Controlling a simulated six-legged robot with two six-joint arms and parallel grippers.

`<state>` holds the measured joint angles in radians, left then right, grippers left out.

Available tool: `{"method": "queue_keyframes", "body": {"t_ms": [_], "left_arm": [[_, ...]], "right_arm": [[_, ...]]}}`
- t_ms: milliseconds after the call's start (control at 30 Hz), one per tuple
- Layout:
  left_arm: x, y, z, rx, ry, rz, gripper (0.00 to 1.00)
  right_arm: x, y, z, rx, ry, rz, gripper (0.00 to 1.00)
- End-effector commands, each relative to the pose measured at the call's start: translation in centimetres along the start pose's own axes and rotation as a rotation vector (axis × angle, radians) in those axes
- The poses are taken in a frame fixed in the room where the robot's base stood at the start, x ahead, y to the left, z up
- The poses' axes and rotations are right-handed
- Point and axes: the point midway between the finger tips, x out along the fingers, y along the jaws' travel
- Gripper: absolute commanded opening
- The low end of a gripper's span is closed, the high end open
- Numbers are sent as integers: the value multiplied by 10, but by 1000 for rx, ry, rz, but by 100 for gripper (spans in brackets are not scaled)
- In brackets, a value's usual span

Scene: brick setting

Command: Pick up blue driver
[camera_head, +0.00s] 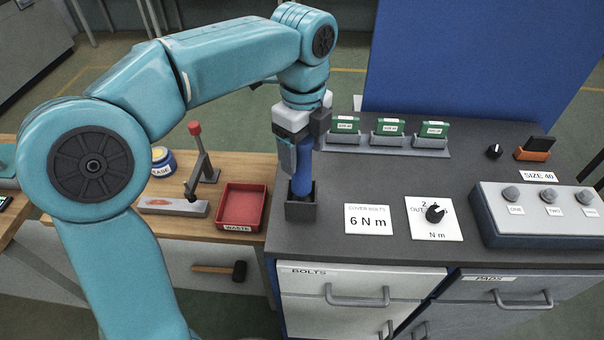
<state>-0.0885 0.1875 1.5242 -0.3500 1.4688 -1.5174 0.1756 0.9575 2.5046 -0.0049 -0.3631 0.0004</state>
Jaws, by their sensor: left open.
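The blue driver (304,164) stands upright in a dark square holder (301,207) at the left front of the grey bench top. My left gripper (302,150) is above the holder, pointing down, with its jaws around the upper part of the driver. The jaws are open; the view does not show clearly whether a finger touches the driver. The driver's lower end is hidden inside the holder, and its top is hidden by the gripper. My right gripper is not in view.
A "6 N m" card (369,219) and a dial plate (434,217) lie right of the holder. A red waste tray (241,207) and a lever press (201,165) are left. Green cards (390,127) stand behind. A button box (540,212) is at right.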

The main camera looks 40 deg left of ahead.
Motion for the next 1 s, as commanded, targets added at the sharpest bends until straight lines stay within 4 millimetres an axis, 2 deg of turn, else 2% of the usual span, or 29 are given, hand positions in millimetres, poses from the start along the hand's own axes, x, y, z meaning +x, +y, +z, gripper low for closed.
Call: {"method": "queue_keyframes", "body": {"t_ms": [100,300,367,500,533,833,1000], "left_arm": [[9,-1,0,0,0,0,70],[9,-1,0,0,0,-1,70],[9,-1,0,0,0,0,54],[9,-1,0,0,0,0,8],[9,-1,0,0,0,-1,0],[6,-1,0,0,0,-3,0],[-7,-2,0,0,0,-5,0]], "right_arm": [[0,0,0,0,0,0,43],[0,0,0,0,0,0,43],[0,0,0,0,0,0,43],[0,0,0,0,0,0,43],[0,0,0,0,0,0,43],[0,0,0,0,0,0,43],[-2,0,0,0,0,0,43]]}}
